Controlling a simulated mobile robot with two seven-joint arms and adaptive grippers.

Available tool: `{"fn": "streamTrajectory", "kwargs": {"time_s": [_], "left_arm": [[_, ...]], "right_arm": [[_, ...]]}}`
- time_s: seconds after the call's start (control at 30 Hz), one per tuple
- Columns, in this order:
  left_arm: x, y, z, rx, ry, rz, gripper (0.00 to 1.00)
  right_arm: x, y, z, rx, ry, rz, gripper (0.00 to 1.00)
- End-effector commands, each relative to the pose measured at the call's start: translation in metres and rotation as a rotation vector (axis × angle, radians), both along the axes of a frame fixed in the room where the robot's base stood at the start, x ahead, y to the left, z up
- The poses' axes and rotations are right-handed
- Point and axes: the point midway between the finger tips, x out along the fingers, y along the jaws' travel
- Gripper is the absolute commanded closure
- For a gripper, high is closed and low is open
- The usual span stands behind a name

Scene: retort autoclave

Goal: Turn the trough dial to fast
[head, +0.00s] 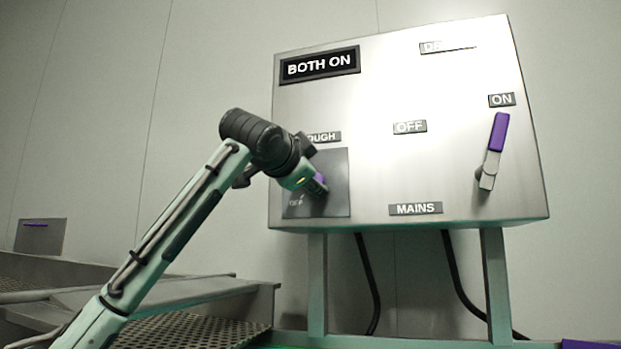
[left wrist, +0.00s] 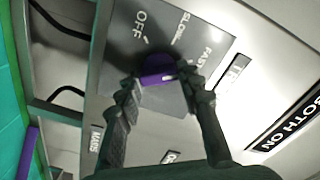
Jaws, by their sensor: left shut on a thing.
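The trough dial is a purple knob (left wrist: 157,66) on a dark grey plate (left wrist: 116,62) lettered OFF, SLOW and FAST. My left gripper (left wrist: 158,78) is shut on the knob, one finger on each side. In the head view a bit of the purple knob (head: 320,180) shows at my left gripper (head: 316,186), in front of the plate (head: 335,172). My wrist hides most of the dial there. My right gripper is not in view.
The steel control box (head: 385,95) stands on green legs and carries a BOTH ON sign (head: 320,65). A purple-handled mains lever (head: 498,135) points up near ON. Black cables (head: 367,285) hang below. A perforated step (head: 190,331) lies at lower left.

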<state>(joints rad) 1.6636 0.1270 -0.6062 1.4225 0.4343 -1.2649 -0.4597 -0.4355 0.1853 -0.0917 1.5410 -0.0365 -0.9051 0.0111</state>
Motion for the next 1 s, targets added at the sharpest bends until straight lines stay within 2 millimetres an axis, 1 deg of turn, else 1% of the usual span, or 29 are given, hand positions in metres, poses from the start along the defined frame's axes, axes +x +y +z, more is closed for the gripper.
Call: {"fn": "streamTrajectory", "kwargs": {"time_s": [0.03, 0.23, 0.27, 0.4, 0.6, 0.77, 0.87, 1.0], "left_arm": [[-0.001, 0.001, 0.004, -0.001, -0.01, 0.0, 0.93], [-0.001, 0.001, 0.004, -0.001, -0.01, 0.0, 0.93], [-0.001, 0.001, 0.004, -0.001, -0.01, 0.0, 0.61], [-0.001, 0.001, 0.003, -0.001, -0.007, 0.001, 0.43], [0.0, 0.0, 0.001, -0.001, -0.003, 0.0, 0.43], [-0.001, 0.0, 0.006, -0.001, -0.003, 0.0, 0.43], [-0.001, 0.0, 0.019, -0.001, -0.004, 0.001, 0.43], [-0.001, 0.0, 0.047, -0.002, -0.007, 0.002, 0.43]], "right_arm": [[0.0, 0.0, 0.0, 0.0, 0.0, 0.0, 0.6], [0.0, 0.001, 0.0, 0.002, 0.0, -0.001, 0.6], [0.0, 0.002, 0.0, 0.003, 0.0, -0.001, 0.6], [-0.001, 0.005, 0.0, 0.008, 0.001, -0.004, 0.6], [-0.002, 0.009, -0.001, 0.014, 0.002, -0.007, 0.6], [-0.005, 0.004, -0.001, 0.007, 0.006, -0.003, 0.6], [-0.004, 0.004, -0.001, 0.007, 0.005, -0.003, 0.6], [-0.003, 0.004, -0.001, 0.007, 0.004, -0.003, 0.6]]}}
